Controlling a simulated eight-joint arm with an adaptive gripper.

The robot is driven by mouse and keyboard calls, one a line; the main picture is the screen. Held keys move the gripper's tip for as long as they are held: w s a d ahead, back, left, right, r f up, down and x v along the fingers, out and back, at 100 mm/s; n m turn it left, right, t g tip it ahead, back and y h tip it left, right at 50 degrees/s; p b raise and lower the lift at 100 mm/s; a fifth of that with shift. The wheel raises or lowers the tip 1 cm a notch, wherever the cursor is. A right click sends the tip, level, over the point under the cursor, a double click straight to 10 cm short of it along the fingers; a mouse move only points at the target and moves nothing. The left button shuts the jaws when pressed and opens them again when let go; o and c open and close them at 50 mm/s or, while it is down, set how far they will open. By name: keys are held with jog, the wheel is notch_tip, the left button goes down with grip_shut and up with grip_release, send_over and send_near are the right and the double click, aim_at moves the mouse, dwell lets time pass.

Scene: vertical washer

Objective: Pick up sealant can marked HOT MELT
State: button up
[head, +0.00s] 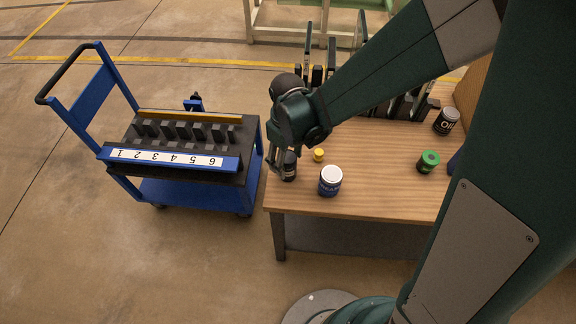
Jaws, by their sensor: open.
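My gripper (277,162) is open at the left end of the wooden table, pointing down. A small dark can (291,172) stands right at it, partly hidden by the gripper; I cannot tell whether the fingers are around or beside it. A blue can with a white lid (330,183) stands to the right, near the front edge. A green can (428,162) and a black can with white lettering like "OIL" (445,122) stand further right. No HOT MELT marking is readable on any can.
The wooden table (370,202) has a small yellow object (318,155) behind the blue can. Dark upright fixtures (405,106) stand at its back. A blue cart (172,160) with numbered slots stands to the left, across a narrow gap. The table's front middle is clear.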

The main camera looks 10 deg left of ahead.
jog(key=shift+f+b, duration=0.55)
jog(key=shift+f, duration=2)
jog(key=c, duration=1.2)
